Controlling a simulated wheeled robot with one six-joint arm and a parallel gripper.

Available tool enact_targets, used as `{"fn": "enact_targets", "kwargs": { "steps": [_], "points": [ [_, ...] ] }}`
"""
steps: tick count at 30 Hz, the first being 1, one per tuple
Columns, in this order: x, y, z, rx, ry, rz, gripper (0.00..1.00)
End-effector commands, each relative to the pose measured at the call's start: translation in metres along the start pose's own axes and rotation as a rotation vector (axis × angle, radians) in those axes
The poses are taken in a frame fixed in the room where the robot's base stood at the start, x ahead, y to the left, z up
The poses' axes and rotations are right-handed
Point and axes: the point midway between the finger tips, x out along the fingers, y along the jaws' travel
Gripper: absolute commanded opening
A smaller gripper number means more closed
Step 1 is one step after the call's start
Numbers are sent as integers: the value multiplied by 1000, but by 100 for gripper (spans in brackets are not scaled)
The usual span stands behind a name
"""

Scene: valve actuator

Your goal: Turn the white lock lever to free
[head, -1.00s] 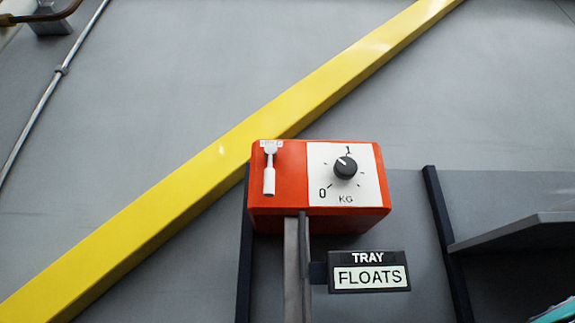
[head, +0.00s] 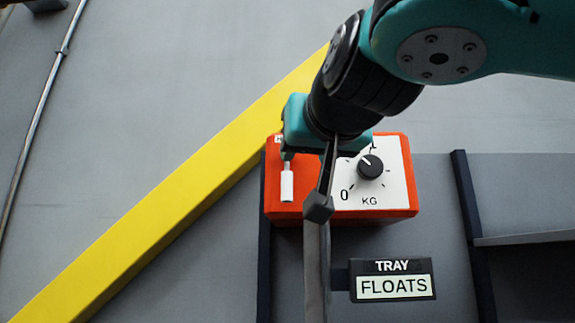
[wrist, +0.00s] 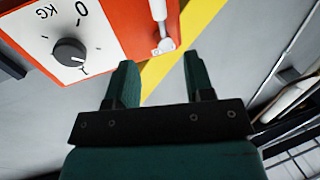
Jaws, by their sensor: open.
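The white lock lever (head: 287,182) is on the left of the orange box's face (head: 275,205), its handle hanging straight down. In the wrist view, where the box appears upside down, the lever (wrist: 159,12) runs from its pivot toward the top edge, which cuts off its end. My gripper (wrist: 158,64) is open and empty, its two fingers apart below the pivot in that picture. In the head view my gripper (head: 318,203) is in front of the box and covers the lever's top and most of its small label. No contact with the lever is visible.
A black dial (head: 370,167) on a white KG scale (head: 398,190) sits right of the lever. A TRAY FLOATS sign (head: 393,279) hangs below the box. A yellow diagonal beam (head: 170,213) crosses the grey wall behind. A dark shelf (head: 525,239) is at right.

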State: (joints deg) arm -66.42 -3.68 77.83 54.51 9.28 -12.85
Motion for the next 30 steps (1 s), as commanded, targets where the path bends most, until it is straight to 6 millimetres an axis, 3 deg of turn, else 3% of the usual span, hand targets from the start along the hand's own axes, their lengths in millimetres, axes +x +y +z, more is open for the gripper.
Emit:
{"fn": "enact_targets", "kwargs": {
  "steps": [9, 15, 21, 29, 30],
  "points": [
    [74, 1, -4, -2, -4, 5, 48],
    [106, 0, -3, -2, -3, 1, 48],
    [118, 0, -1, 0, -1, -1, 48],
    [119, 0, 0, 1, -1, -1, 48],
    [119, 0, 0, 0, -1, -1, 41]
  ]
}}
